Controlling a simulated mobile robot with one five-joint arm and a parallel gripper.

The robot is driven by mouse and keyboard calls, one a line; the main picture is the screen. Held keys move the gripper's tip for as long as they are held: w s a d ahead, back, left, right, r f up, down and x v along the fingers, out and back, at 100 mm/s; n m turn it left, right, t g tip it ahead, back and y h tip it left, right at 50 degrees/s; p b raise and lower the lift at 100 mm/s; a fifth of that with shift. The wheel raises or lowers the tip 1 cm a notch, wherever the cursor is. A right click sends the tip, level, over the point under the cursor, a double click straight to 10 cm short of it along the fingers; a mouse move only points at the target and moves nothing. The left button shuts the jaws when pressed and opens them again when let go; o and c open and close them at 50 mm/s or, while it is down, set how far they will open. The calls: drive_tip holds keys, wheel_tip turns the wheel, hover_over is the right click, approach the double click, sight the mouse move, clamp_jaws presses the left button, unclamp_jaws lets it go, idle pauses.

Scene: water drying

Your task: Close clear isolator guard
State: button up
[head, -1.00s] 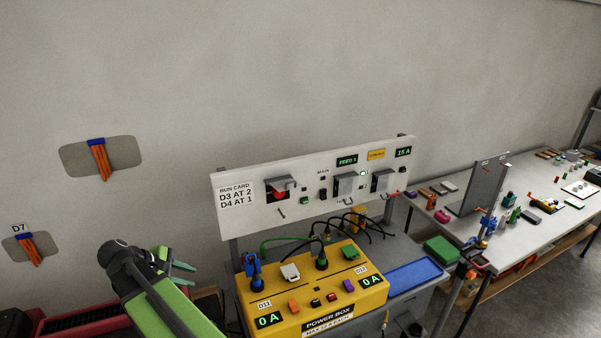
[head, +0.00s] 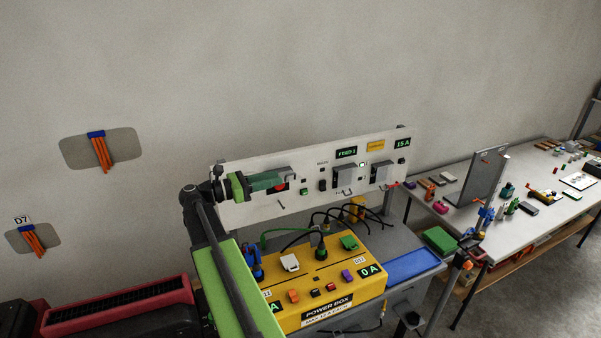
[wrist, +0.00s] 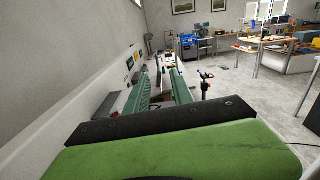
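The isolator with a red switch (head: 283,188) is at the left end of the white panel (head: 312,161). My gripper (head: 287,180) lies across the front of it, pointing right along the panel, and hides most of the isolator and its guard. I cannot tell the guard's position or whether the gripper touches it. In the wrist view, the two green fingers of my gripper (wrist: 163,78) stand apart, with the panel close on their left. I see nothing clearly held between them.
Two grey covered units (head: 344,176) sit farther right on the panel. Below stands a yellow power box (head: 335,297) with plugs and looping black cables. A blue tray (head: 413,265) is to its right. A cluttered workbench (head: 535,219) stands farther right.

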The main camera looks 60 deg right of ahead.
sight(294, 174)
drive_tip(key=x, duration=0.9)
drive_tip(key=shift+s+d, duration=0.2)
clamp_jaws()
idle(0.8)
